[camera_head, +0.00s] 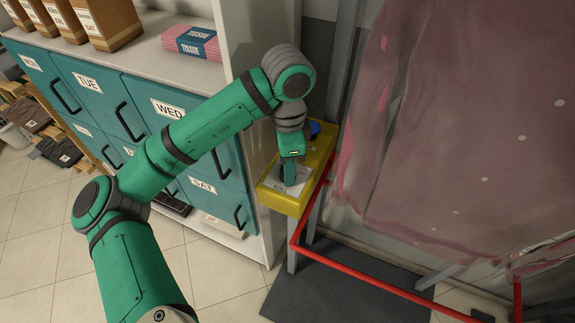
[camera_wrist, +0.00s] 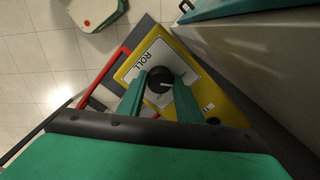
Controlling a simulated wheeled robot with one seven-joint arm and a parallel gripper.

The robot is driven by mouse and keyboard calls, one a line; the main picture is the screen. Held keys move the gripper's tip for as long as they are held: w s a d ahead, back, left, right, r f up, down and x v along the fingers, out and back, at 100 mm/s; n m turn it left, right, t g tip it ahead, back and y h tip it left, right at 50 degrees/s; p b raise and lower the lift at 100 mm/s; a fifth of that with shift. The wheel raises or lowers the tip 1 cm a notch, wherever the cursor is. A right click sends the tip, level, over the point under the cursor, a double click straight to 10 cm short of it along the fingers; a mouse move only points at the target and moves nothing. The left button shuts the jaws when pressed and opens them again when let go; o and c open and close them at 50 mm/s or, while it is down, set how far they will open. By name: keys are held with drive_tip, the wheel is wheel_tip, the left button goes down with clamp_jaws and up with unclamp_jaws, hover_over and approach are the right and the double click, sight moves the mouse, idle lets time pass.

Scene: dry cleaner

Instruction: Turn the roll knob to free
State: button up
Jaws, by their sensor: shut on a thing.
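The roll knob (camera_wrist: 159,80) is a round black dial with a pale pointer mark, on a white plate lettered ROLL. The plate is on a yellow control box (camera_head: 281,200), which also shows in the wrist view (camera_wrist: 150,46). My gripper (camera_wrist: 160,84) points down at the box, with one green finger on each side of the knob, shut on it. In the head view my gripper (camera_head: 289,172) covers the knob. Which setting the pointer marks cannot be read, and a "free" label is not legible.
A blue button (camera_head: 316,130) sits at the back of the box. A red rail (camera_head: 365,275) runs along the front right, beside a pinkish translucent sheet (camera_head: 450,130).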

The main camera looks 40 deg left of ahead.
drive_tip(key=shift+n, duration=1.1)
drive_tip(key=o, duration=1)
drive_tip(key=shift+o, duration=0.2)
wheel_tip(320, 180, up, 11)
